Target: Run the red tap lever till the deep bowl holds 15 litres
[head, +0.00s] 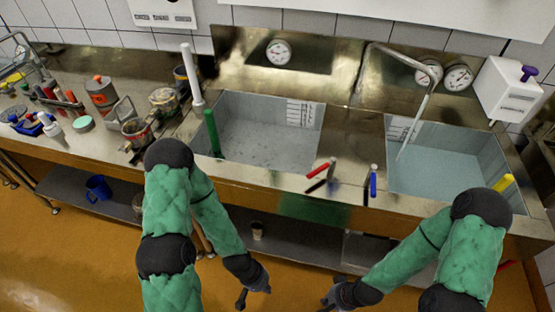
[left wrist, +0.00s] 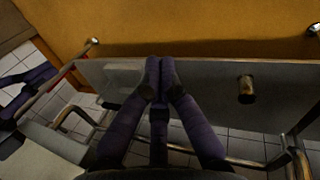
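The red tap lever (head: 319,170) is on the front ledge of the steel sink, between the two basins. A blue lever (head: 373,182) stands to its right. The left basin (head: 258,138) and right basin (head: 450,168) both have a marked scale on a wall; the litre marks are too small to read. A bent spout (head: 384,47) reaches over the right basin, which holds pale bluish water. I cannot tell which basin is the deep bowl. My left gripper (head: 242,303) is below the counter front, empty; its fingers meet in the left wrist view (left wrist: 159,66). My right gripper (head: 326,303) is also low, its fingers unclear.
A green upright pipe (head: 212,132) stands in the left basin and a yellow one (head: 503,183) at the right basin. Round dials (head: 278,52) are on the back panel. Pots and tools crowd the left counter. A lower shelf (head: 290,238) runs under the sink.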

